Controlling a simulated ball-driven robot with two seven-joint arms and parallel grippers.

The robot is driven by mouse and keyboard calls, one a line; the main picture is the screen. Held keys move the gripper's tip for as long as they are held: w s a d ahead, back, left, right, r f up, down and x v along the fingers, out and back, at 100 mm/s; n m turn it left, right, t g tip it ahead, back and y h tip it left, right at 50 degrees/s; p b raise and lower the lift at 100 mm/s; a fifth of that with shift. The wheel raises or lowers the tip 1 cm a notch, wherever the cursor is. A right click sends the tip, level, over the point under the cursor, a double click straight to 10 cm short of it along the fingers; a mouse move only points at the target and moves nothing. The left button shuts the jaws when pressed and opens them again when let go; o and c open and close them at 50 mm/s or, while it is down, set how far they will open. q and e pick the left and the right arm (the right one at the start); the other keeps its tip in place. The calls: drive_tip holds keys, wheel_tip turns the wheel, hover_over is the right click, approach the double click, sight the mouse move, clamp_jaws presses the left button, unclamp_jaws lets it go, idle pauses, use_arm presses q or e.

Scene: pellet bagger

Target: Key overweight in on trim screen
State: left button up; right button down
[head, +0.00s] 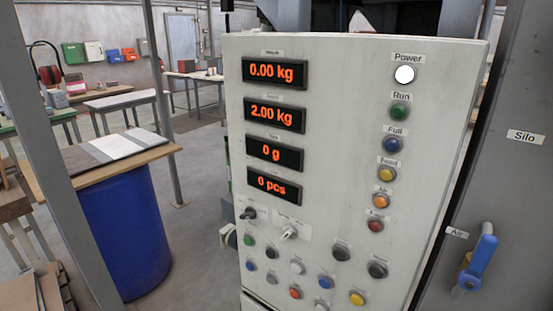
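A pale control cabinet (335,150) fills the middle of the head view. It carries a column of displays with orange digits. The top display (275,72) reads 0.00 kg, the second display (274,115) 2.00 kg, the third display (275,154) 0 g and the bottom display (273,185) 0 pcs. A white Power lamp (404,75) looks lit above a column of coloured lamps or buttons. Selector switches and several push buttons sit low on the panel. No screen labelled trim can be made out. Neither of my grippers is in view.
A blue drum (122,235) with a board on top stands left of the cabinet. A grey post (50,150) rises at the left. A Silo panel (505,180) with a blue Air valve handle (480,257) is at the right. Workbenches stand behind.

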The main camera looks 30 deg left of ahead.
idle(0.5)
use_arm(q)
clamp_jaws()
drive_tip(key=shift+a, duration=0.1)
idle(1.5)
